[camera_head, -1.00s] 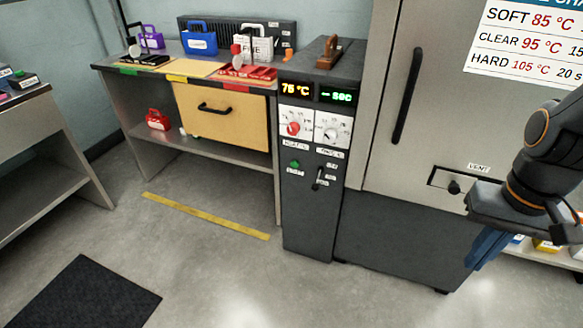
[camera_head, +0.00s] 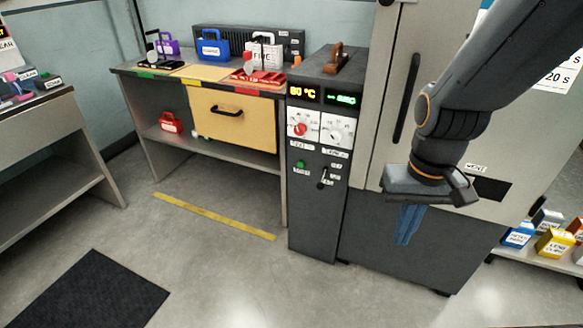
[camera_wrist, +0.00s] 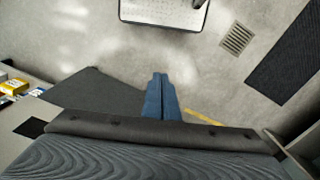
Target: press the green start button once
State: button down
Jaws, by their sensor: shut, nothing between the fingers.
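The green start button (camera_head: 300,164) is a small round knob on the front of the dark control column, below the left dial and left of a small lever. My gripper (camera_head: 405,238) has blue fingers that point down in front of the grey machine, to the right of the column and lower than the button. The fingers are together with nothing between them, and they are apart from the button. In the wrist view my gripper (camera_wrist: 161,78) shows its closed blue fingers over the floor; the button is not in that view.
The column carries a red dial (camera_head: 300,129), a white dial (camera_head: 336,132), a lever (camera_head: 322,180) and lit displays (camera_head: 303,94). A wooden-front drawer (camera_head: 232,116) stands to its left. A machine door handle (camera_head: 407,98) stands out between column and arm. The floor in front is clear.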

aim_at(301, 164)
jog(key=w+a+f+n+t+y+b, duration=0.1)
jog(key=w+a+f+n+t+b, duration=0.3)
jog(key=w, duration=0.6)
jog(key=w+a+f+n+t+b, duration=0.1)
jog(key=w+a+f+b, duration=0.1)
jog(key=w+f, duration=0.55)
jog(key=w+a+f+n+t+y+b, duration=0.1)
jog(key=w+a+f+n+t+b, duration=0.2)
jog(key=w, duration=0.8)
jog(key=w+a+f+n+t+y+b, duration=0.2)
jog(key=w+a+f+n+t+b, duration=0.1)
jog(key=w+a+f, duration=0.2)
jog(key=w+a+f+n+t+y+b, duration=0.3)
jog(key=w+a+f+n+t+b, duration=0.1)
jog(key=a, duration=0.6)
jog(key=shift+w+a+f+y, duration=0.15)
jog(key=shift+w+f+y, duration=0.15)
jog(key=shift+w+f, duration=0.55)
jog(key=shift+w+r, duration=0.1)
jog(key=shift+w, duration=0.05)
jog(key=w+d+b, duration=0.3)
jog(key=w, duration=0.5)
jog(key=shift+w+d, duration=0.1)
jog(key=shift+w, duration=0.2)
